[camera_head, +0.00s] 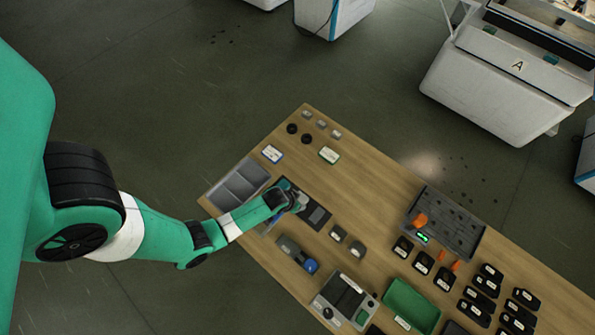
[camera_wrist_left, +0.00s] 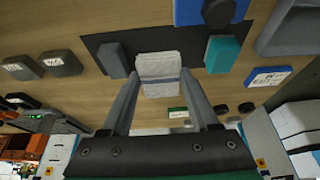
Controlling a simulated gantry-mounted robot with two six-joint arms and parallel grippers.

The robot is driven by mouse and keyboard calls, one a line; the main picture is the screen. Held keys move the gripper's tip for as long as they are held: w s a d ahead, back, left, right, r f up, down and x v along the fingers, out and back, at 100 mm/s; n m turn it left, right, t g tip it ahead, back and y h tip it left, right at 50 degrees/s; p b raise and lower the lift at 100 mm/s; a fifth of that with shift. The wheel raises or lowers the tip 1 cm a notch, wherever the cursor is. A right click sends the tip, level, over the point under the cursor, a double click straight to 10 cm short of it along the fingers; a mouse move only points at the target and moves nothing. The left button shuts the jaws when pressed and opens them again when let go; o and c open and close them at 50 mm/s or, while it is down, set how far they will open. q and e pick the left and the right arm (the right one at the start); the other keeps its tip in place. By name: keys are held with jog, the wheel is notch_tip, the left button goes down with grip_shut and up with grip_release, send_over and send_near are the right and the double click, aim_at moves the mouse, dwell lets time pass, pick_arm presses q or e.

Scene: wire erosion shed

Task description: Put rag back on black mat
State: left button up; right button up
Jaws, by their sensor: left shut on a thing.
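The rag (camera_wrist_left: 159,66) is a pale grey folded cloth between the two fingers of my left gripper (camera_wrist_left: 158,90), which is shut on it. In the wrist view the rag overlaps the black mat (camera_wrist_left: 94,42); whether it touches the mat I cannot tell. In the head view my left gripper (camera_head: 298,203) is over the black mat (camera_head: 324,225), and my arm hides part of the mat and the rag. A grey block (camera_wrist_left: 112,60) and a teal block (camera_wrist_left: 222,53) are at the mat on either side of the rag. My right gripper is not in view.
A grey compartment tray (camera_head: 240,185) lies left of the mat. A blue item (camera_wrist_left: 210,10) is close to the teal block. A green bin (camera_head: 412,305) and several black boxes fill the table's right part.

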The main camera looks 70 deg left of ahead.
pick_arm(q)
jog(key=shift+w+a+f+b, duration=0.15)
jog(key=shift+a+f, duration=0.1)
jog(key=shift+f, duration=0.25)
jog(key=shift+w+a+f+b, duration=0.15)
jog(key=shift+a+f, duration=0.1)
jog(key=shift+f, duration=0.25)
jog(key=shift+a, duration=0.15)
jog(key=shift+r, duration=0.1)
jog(key=b+x, duration=0.3)
jog(key=shift+s+f, duration=0.25)
jog(key=shift+f, duration=0.15)
jog(key=shift+f+b, duration=0.3)
jog(key=shift+f, duration=0.05)
jog(key=shift+r, duration=0.15)
jog(key=shift+f, duration=0.2)
jog(key=o, duration=1.3)
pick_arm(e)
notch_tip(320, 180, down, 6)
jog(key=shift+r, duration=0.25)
